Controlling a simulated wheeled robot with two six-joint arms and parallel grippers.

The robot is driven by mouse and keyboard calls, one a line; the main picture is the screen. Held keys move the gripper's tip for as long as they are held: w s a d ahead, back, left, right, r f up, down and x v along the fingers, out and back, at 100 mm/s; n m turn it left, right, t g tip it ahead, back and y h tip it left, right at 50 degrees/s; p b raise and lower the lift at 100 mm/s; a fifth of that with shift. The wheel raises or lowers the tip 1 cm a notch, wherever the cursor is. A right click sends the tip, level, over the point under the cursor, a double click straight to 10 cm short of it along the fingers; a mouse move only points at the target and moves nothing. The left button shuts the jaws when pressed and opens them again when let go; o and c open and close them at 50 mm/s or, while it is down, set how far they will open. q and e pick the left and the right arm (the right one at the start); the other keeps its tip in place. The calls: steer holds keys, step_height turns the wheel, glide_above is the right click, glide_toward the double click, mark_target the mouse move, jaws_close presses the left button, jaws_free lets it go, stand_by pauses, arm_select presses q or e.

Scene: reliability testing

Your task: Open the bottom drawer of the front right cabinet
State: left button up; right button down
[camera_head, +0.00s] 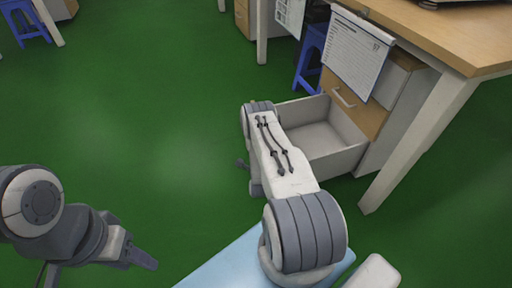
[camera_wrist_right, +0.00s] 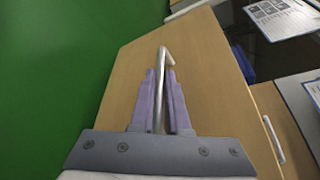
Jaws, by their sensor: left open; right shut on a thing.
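The front right cabinet (camera_head: 395,88) stands under the wooden desk at the right in the head view. Its bottom drawer (camera_head: 345,158) is pulled out, and its pale empty-looking inside shows. The wooden drawer front (camera_wrist_right: 205,90) fills the middle of the right wrist view; in the head view my right arm hides it. My right gripper (camera_wrist_right: 162,85) is shut on the metal drawer handle (camera_wrist_right: 163,56), which runs between its fingers. My left gripper (camera_head: 142,258) is open and empty above the floor at the lower left, away from the cabinet.
A closed upper drawer (camera_head: 352,103) with a handle is above the open one. A clipboard sheet (camera_head: 357,55) hangs from the desk edge. A white desk leg (camera_head: 415,145) stands right of the drawer. A blue stool (camera_head: 311,57) is behind. Green floor at left is clear.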

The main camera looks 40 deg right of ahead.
steer(key=shift+w, duration=0.15)
steer(key=c, duration=0.9)
jaws_free()
steer(key=shift+s+a+r, duration=0.1)
steer(key=shift+s+a, duration=0.15)
steer(key=shift+s, duration=0.1)
steer(key=shift+p+v, duration=2.45)
steer(key=shift+v, duration=2.4)
